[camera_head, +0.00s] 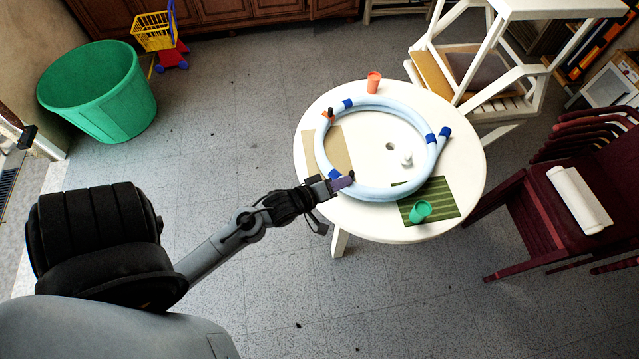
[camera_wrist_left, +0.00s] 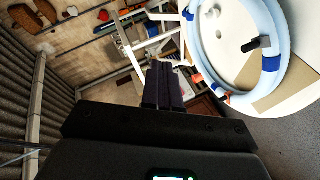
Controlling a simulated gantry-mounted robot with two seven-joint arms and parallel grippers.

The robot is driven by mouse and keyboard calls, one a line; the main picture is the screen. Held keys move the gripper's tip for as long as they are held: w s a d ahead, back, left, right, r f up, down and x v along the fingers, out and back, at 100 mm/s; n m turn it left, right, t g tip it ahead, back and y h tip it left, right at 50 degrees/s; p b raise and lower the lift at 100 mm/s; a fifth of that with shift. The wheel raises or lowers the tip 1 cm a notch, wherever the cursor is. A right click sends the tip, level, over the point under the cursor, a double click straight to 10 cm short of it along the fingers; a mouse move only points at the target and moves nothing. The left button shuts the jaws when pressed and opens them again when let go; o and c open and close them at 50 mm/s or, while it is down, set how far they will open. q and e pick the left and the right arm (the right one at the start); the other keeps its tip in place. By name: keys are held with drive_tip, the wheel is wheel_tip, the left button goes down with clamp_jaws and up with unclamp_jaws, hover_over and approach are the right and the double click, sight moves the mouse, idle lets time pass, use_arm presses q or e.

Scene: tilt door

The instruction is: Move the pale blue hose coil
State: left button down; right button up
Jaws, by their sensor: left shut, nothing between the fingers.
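The pale blue hose coil (camera_head: 365,186) lies as a ring on a round white table (camera_head: 462,160), with dark blue bands and a black and orange end piece. In the left wrist view the hose coil (camera_wrist_left: 283,28) is at the right, beside the fingers and not between them. My left gripper (camera_head: 345,181) is at the coil's near left edge, its fingers overlapping the rim in the head view; I cannot tell whether they touch. In the left wrist view the left gripper (camera_wrist_left: 163,84) has its fingers shut together, empty. My right gripper is not in view.
A white bottle-like piece (camera_head: 406,160) stands inside the ring. An orange cup (camera_head: 374,82) is behind it. A green cup (camera_head: 420,211) sits on a striped mat (camera_head: 442,197). A tan mat (camera_head: 340,150) lies partly under the coil. Dark red chairs (camera_head: 525,222) stand at right.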

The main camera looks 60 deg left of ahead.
use_arm(q)
drive_tip(key=s+a+f+n+t+y+b, duration=0.1)
drive_tip(key=s+a+f+n+y+b, duration=0.15)
drive_tip(key=a+f+b, duration=0.6)
drive_tip(key=s+a+f+n+y+b, duration=0.2)
drive_tip(key=a+f+n+b, duration=0.3)
drive_tip(key=f, duration=0.6)
drive_tip(key=s+a+f+n+t+y+b, duration=0.15)
drive_tip(key=a+f+b, duration=0.25)
drive_tip(key=f+b, duration=0.5)
drive_tip(key=n+y+b, duration=0.1)
drive_tip(key=b, duration=0.5)
approach(324, 170)
drive_tip(key=a, duration=0.1)
drive_tip(key=w+a, duration=0.1)
drive_tip(key=a, duration=0.1)
drive_tip(key=shift+w+a+r+g, duration=0.2)
drive_tip(key=shift+r+g, duration=0.05)
drive_tip(key=w, duration=0.3)
drive_tip(key=shift+w+d+b, duration=0.1)
drive_tip(key=shift+d+b, duration=0.1)
drive_tip(key=shift+b, duration=0.1)
drive_tip(key=shift+w+d, duration=0.3)
drive_tip(key=shift+w, duration=0.35)
drive_tip(key=shift+w+d, duration=0.1)
